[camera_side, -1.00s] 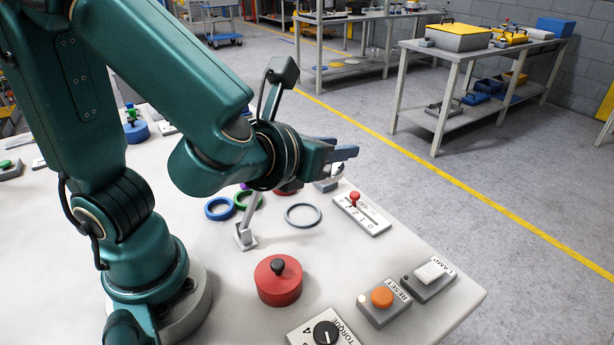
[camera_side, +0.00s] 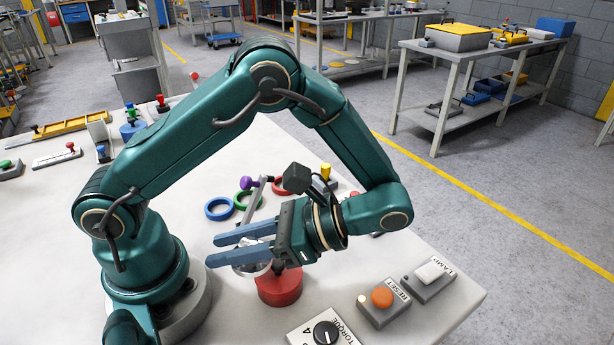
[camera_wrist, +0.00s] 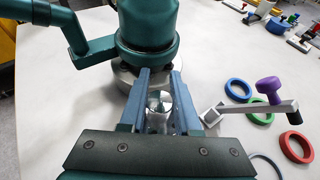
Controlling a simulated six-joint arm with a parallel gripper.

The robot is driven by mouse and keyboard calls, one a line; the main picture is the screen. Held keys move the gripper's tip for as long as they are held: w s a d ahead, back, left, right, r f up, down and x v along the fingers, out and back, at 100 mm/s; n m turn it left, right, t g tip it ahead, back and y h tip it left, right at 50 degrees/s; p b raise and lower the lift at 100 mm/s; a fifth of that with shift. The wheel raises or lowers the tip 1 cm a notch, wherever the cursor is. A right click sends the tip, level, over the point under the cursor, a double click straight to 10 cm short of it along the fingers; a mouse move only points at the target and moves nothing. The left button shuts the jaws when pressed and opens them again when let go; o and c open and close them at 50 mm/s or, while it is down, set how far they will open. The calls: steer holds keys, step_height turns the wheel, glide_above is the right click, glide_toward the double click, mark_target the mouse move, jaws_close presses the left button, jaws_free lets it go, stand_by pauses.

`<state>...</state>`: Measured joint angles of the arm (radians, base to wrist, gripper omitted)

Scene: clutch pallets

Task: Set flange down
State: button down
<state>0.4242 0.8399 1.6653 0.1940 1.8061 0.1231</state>
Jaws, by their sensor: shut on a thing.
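My gripper (camera_side: 213,249) reaches to the left over the table in the side view. Its two blue-grey fingers are shut on a shiny silver metal flange (camera_side: 252,269), which shows below the fingers. In the wrist view the flange (camera_wrist: 159,101) is a round metal piece with a narrower neck, held between the fingers of my gripper (camera_wrist: 159,76). It appears to be above the table; the gap beneath it cannot be judged. Its far side is hidden by the fingers.
A red round block (camera_side: 279,289) stands just beside and below my gripper, partly covered. Blue (camera_side: 219,209) and green (camera_side: 246,200) rings and a purple-knobbed lever (camera_wrist: 268,87) are behind. RESET (camera_side: 383,301), LAMP (camera_side: 430,277) and TORQUE (camera_side: 325,333) controls line the front right.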

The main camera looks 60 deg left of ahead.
steer(key=d+n+g+h, duration=0.3)
steer(key=d+n+h, duration=0.1)
steer(key=n+h, duration=0.25)
steer(key=r+n+t+h, duration=0.1)
steer(key=n+t+h, duration=1.35)
steer(key=n, duration=0.45)
glide_above(340, 263)
steer(key=shift+g, duration=0.25)
step_height(340, 263, down, 10)
steer(key=shift+r, duration=0.25)
steer(key=shift+f, duration=0.1)
steer(key=c, duration=0.6)
jaws_free()
